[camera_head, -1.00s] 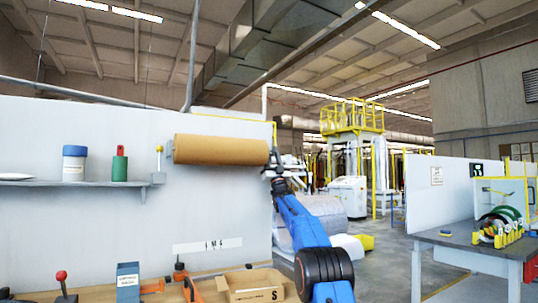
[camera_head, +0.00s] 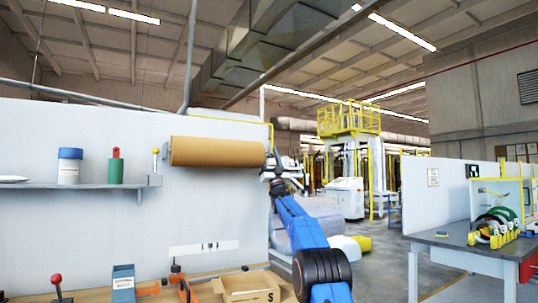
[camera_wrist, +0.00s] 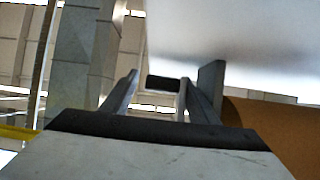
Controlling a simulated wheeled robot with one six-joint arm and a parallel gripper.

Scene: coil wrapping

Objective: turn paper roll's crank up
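The brown paper roll (camera_head: 217,152) hangs level on the white partition in the head view. It also shows at the lower right of the wrist view (camera_wrist: 275,130), beside a grey bracket (camera_wrist: 211,82). My gripper (camera_head: 272,163) is at the roll's right end. In the wrist view its two fingers (camera_wrist: 160,92) are spread apart. A dark block (camera_wrist: 164,83) shows between the fingertips; I cannot tell whether it is part of the crank or whether they touch it. No crank is clearly visible at the right end.
The white partition (camera_head: 60,230) runs behind the roll. A shelf (camera_head: 100,185) with a blue-capped jar (camera_head: 70,166) and a green cylinder (camera_head: 116,168) is at left. A cardboard box (camera_head: 247,287) sits on the bench below. A grey table (camera_head: 460,243) stands at right.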

